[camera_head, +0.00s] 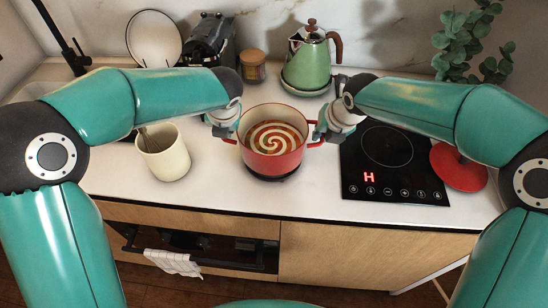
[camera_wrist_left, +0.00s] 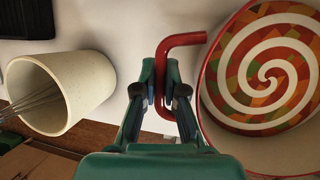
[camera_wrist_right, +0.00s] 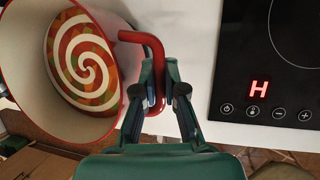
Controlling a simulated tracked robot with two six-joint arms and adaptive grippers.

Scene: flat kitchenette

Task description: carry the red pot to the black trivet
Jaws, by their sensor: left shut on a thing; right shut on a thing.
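The red pot (camera_head: 272,162) is upright at the middle of the counter, left of the hob, with a white and coloured spiral inside (camera_wrist_left: 272,75). My left gripper (camera_head: 226,128) is shut on its left handle (camera_wrist_left: 184,40). My right gripper (camera_head: 322,134) is shut on its right handle (camera_wrist_right: 140,37). A dark edge of the black trivet (camera_head: 274,178) shows just below the pot's front; the pot hides the rest. I cannot tell whether the pot touches it.
The black hob (camera_head: 385,185) at right shows a red H. A red lid (camera_head: 458,168) lies beside it. A cream crock (camera_head: 165,158) with a whisk stands left of the pot. A green kettle (camera_head: 307,62) and jar (camera_head: 252,66) stand behind. The counter front is clear.

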